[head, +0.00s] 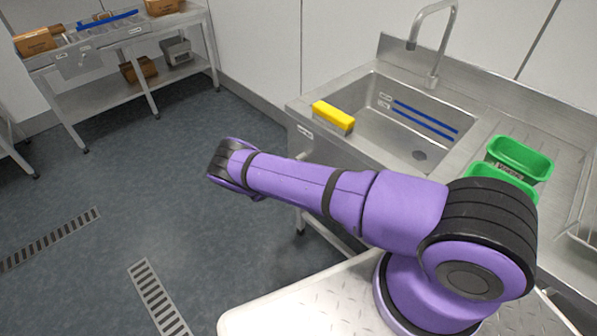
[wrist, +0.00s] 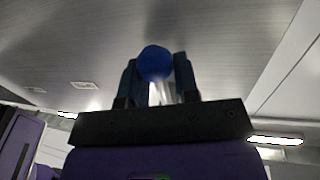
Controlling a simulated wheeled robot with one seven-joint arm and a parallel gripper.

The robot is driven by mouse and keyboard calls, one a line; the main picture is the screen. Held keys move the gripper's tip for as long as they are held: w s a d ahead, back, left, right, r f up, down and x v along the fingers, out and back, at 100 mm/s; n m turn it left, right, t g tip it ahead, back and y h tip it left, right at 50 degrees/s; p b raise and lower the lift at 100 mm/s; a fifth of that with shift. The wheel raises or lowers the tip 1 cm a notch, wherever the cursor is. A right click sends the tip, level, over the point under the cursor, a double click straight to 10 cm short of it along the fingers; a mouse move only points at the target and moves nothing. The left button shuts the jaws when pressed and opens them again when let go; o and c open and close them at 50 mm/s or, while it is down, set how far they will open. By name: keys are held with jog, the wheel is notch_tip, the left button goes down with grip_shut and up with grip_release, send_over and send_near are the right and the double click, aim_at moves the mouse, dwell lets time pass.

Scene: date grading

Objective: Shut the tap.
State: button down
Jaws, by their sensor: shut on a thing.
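A grey gooseneck tap (head: 436,40) stands at the back edge of the steel sink (head: 372,85) in the head view. I make out no stream of water under its spout and no handle on it. In the wrist view my gripper (wrist: 156,64) has its two dark fingers on either side of a round blue knob (wrist: 154,62), shut on it. A pale, blurred part shows below the knob between the fingers. I cannot tell from this view what the knob is fixed to. In the head view my gripper is out of sight; my purple arm reaches left in front of the sink.
A yellow block (head: 333,117) lies on the sink's front left rim. Green tubs (head: 519,157) stand on the drainboard to the right, close behind my arm. A steel table (head: 103,50) with boxes stands at the far left. The floor between is clear.

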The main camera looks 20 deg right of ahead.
jog(key=shift+a, duration=0.1)
jog(key=c, duration=0.9)
grip_release()
jog(key=shift+a, duration=0.1)
jog(key=a, duration=0.3)
jog(key=s+a, duration=0.1)
jog(key=a, duration=0.6)
jog(key=shift+s+a, duration=0.2)
jog(key=shift+s, duration=0.1)
